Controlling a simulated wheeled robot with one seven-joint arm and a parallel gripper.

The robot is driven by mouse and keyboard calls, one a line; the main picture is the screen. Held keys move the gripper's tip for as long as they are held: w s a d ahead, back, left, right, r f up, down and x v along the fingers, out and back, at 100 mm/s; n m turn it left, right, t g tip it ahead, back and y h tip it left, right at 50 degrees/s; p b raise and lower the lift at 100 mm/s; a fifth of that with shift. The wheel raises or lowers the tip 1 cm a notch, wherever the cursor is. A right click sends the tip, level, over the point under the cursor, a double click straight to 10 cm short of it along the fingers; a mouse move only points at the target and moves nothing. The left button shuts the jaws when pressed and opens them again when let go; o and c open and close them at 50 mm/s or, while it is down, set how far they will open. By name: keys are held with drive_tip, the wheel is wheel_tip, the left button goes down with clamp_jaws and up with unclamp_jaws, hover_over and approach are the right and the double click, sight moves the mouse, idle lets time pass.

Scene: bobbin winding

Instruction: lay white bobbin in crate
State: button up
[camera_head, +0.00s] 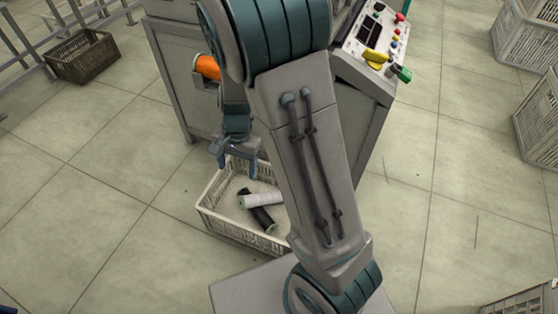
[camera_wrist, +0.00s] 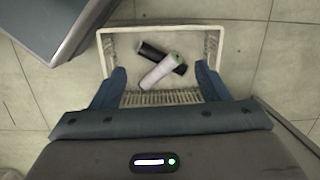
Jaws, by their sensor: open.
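The white bobbin (camera_head: 262,199) lies in the cream crate (camera_head: 212,213) on the floor. It rests tilted across a black bobbin (camera_head: 262,218), which also lies in the crate. In the wrist view the white bobbin (camera_wrist: 158,72) crosses over the black bobbin (camera_wrist: 152,50), inside the crate walls (camera_wrist: 104,55). My gripper (camera_head: 234,156) is above the crate's far left part, fingers pointing down. In the wrist view my gripper (camera_wrist: 162,84) has its fingers spread wide, with nothing between them; the bobbins lie below.
A grey machine (camera_head: 172,60) with an orange bobbin (camera_head: 207,67) and a control panel (camera_head: 372,32) stands behind the crate. A dark crate (camera_head: 85,58) is at the far left. Pale crates (camera_head: 530,35) stand at the right. The floor left of the crate is clear.

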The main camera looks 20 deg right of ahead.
drive_tip(key=s+d+r+n+t, duration=0.1)
drive_tip(key=s+d+r+n, duration=0.2)
drive_tip(key=s+r, duration=0.3)
drive_tip(key=s+d+r+n+t+h, duration=0.1)
drive_tip(key=s+d+r+n, duration=0.3)
drive_tip(key=s+r+n, duration=0.1)
wheel_tip(320, 180, up, 3)
drive_tip(key=shift+s+f+h, duration=0.15)
drive_tip(key=shift+s+h, duration=0.15)
drive_tip(key=shift+s, duration=0.6)
wheel_tip(320, 180, up, 34)
drive_tip(key=t+p, duration=0.1)
drive_tip(key=p, duration=3)
drive_tip(key=shift+r+t, duration=0.25)
drive_tip(key=shift+t, duration=0.15)
drive_tip(key=shift+d, duration=0.1)
